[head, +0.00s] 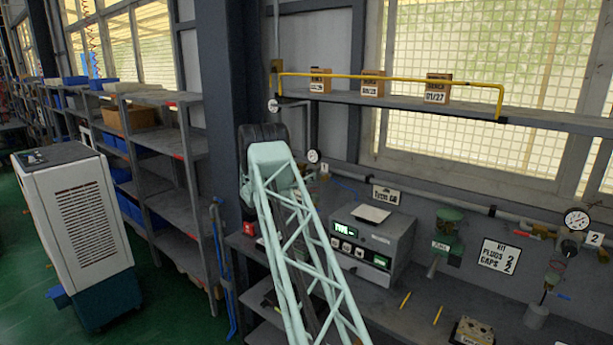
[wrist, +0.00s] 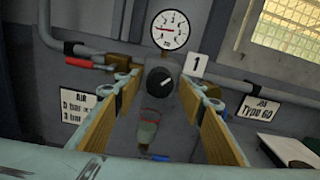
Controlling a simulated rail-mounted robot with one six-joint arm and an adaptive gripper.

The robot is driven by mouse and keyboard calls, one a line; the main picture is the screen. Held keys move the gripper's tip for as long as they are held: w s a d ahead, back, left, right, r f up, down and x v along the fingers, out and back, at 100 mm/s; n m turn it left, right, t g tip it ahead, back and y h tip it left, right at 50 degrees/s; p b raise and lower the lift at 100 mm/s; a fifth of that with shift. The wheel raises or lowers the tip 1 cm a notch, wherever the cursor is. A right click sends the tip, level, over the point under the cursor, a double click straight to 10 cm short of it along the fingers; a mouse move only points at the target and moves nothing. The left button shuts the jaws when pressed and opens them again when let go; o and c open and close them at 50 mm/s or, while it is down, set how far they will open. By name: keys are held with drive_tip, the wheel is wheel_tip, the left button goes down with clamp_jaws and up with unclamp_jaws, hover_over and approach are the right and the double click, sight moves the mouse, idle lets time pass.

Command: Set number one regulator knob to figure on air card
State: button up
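The number one regulator has a black round knob (wrist: 160,80) with a pale pointer mark aimed up and to the right. A round white gauge (wrist: 170,30) sits above it, with its needle toward the left. A white card marked 1 (wrist: 196,66) is to its right. The air card (wrist: 80,104) hangs on the wall at the left; its lines mention bar, but the figures are too small to read surely. My gripper (wrist: 160,88) is open, its two brown-padded fingers either side of the knob in the picture. A gap shows on both sides. In the head view my arm hides the knob.
A red-handled valve (wrist: 88,66) and a pipe lie left of the knob. A job type card (wrist: 262,113) is at right. The head view shows a grey test box (head: 375,245) on the bench, a second gauge (head: 577,219) and a yellow-railed shelf (head: 400,100).

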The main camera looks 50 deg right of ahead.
drive_tip(key=shift+d, duration=0.65)
drive_tip(key=shift+c, duration=0.5)
drive_tip(key=c, duration=0.7)
drive_tip(key=shift+c, duration=0.2)
